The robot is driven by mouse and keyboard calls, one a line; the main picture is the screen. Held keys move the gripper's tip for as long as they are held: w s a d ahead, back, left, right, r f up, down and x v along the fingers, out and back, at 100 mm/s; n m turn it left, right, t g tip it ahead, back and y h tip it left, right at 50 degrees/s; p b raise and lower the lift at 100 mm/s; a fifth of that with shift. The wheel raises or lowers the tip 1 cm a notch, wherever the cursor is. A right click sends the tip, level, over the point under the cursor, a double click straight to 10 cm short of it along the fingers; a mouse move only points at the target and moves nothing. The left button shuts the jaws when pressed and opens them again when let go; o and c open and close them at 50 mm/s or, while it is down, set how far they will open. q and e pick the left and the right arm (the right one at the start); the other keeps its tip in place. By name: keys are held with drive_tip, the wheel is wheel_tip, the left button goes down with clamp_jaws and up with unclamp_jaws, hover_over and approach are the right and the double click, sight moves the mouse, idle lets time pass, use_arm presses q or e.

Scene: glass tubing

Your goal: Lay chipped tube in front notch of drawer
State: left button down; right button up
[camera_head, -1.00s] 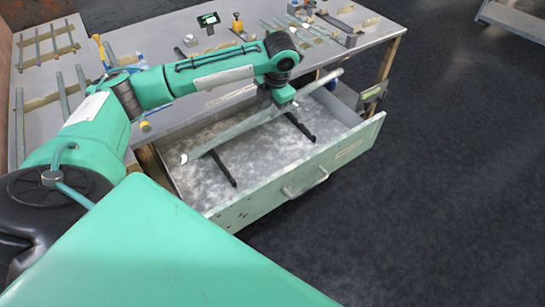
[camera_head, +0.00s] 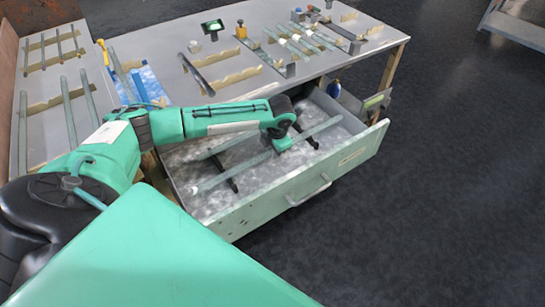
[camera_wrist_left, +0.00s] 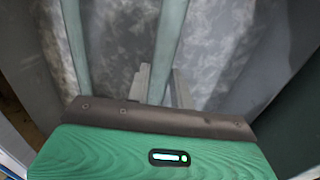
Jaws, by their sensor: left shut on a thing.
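The drawer (camera_head: 350,157) stands open below the bench, with two dark notched rails inside: a left rail (camera_head: 234,186) and a right rail (camera_head: 311,143). A long grey-green tube (camera_head: 322,127) lies across the front part of both rails, with a pale end at the left. I cannot tell whether it is seated in the notches. My left gripper (camera_head: 284,149) is shut on this tube near its middle; the grip shows in the left wrist view (camera_wrist_left: 160,88). A second tube (camera_head: 222,147) lies behind it, partly hidden by my arm. My right gripper is out of view.
The drawer's handle (camera_head: 309,190) faces open floor. The drawer floor between the rails is clear.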

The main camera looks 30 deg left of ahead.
use_arm(q)
drive_tip(key=x, duration=0.3)
drive_tip(key=shift+s+d+f, duration=0.2)
drive_tip(key=shift+d+f, duration=0.15)
drive_tip(key=shift+f, duration=0.35)
drive_tip(key=c, duration=1.2)
unclamp_jaws()
drive_tip(key=v, duration=0.4)
drive_tip(key=shift+w+a, duration=0.1)
drive_tip(key=shift+w, duration=0.05)
drive_tip(key=v, duration=0.8)
drive_tip(key=shift+p, duration=0.3)
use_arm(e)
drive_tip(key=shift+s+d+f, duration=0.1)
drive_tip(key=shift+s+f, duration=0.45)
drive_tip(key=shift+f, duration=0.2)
use_arm(q)
drive_tip(key=shift+r, duration=0.25)
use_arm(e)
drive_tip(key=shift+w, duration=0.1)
